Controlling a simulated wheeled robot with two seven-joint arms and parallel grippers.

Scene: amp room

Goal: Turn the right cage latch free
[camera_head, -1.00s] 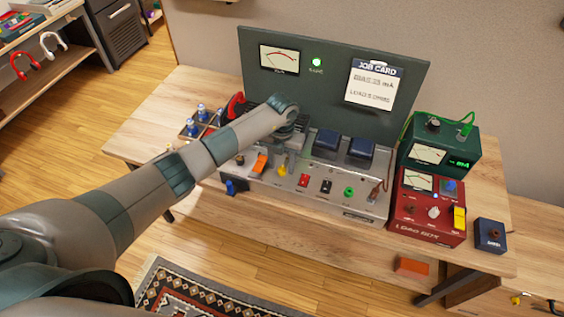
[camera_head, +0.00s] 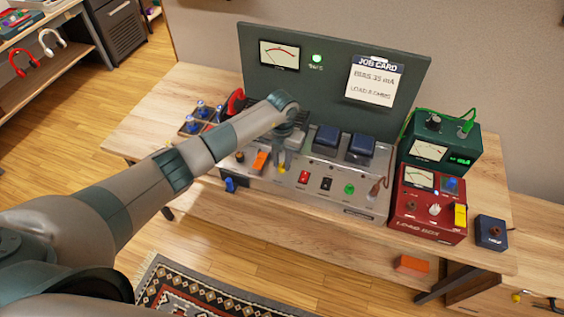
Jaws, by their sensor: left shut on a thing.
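My left arm reaches in from the left across the front of the amp chassis (camera_head: 335,188). My left gripper (camera_head: 281,165) points down at the sloped front panel and is shut on a small yellow piece (camera_head: 282,171), apparently the right cage latch. Only a little yellow shows below the fingers, so its angle cannot be told. An orange lever (camera_head: 261,160) stands just left of the fingers. The dark cage area behind is mostly hidden by my wrist and forearm. My right gripper is not in view.
Two dark blue blocks (camera_head: 361,146) stand on the chassis right of my wrist. A red load box (camera_head: 428,206) and green meter box (camera_head: 441,144) stand at the right. A tray with blue-topped parts (camera_head: 200,118) is at the left. A green back panel (camera_head: 332,92) rises behind.

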